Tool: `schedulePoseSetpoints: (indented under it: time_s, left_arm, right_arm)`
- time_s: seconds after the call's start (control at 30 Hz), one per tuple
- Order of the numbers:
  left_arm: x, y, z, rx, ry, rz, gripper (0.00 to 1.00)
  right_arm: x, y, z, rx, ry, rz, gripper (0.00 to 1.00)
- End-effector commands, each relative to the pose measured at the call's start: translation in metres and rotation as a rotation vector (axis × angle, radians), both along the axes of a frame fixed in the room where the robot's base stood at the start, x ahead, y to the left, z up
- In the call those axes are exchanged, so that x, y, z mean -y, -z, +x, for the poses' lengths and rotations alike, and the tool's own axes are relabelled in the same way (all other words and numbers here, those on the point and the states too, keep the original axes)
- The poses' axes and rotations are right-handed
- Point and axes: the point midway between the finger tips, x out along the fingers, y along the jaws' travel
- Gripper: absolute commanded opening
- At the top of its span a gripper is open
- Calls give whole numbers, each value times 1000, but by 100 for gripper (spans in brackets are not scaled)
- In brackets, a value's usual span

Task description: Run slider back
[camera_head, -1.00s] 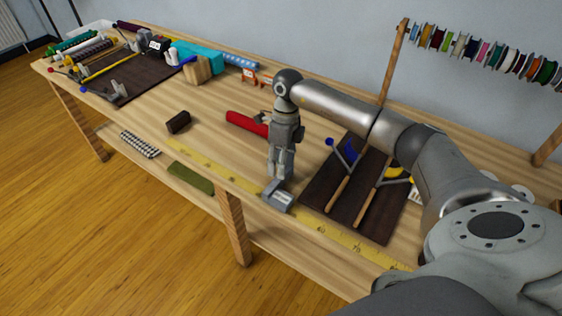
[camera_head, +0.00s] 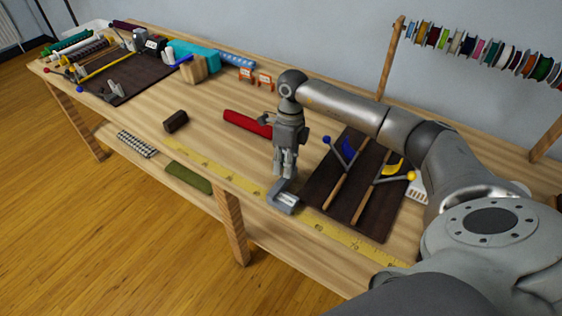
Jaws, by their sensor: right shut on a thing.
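A grey slider (camera_head: 284,200) with a pale window sits on the yellow measuring strip (camera_head: 335,236) along the table's front edge. My right gripper (camera_head: 285,175) points down at the back of the slider, its fingers shut on it. The fingers hide the part they hold. My left gripper is not in view.
A dark board (camera_head: 370,223) with wooden rods and blue and yellow levers lies just right of the slider. A red roll (camera_head: 245,122) lies behind the gripper. A dark brown block (camera_head: 176,121) stands to the left. The strip left of the slider is clear.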

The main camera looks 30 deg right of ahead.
Motion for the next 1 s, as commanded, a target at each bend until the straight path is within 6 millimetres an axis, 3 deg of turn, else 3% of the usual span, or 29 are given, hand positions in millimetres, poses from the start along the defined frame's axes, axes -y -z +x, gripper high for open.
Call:
schedulePoseSetpoints:
  time_s: [0.1,0.13,0.3,0.67,0.77,1.0]
  left_arm:
    - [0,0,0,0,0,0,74]
    - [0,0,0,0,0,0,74]
    - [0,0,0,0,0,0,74]
    - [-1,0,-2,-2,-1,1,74]
    - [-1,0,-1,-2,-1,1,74]
    - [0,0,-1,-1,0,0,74]
  right_arm:
    - [0,-1,1,2,0,0,0]
    - [0,-1,1,2,0,0,22]
    - [0,-1,1,2,0,0,44]
    - [1,-4,2,2,0,0,44]
    - [2,-14,3,4,1,0,44]
    - [11,-63,9,7,2,0,44]
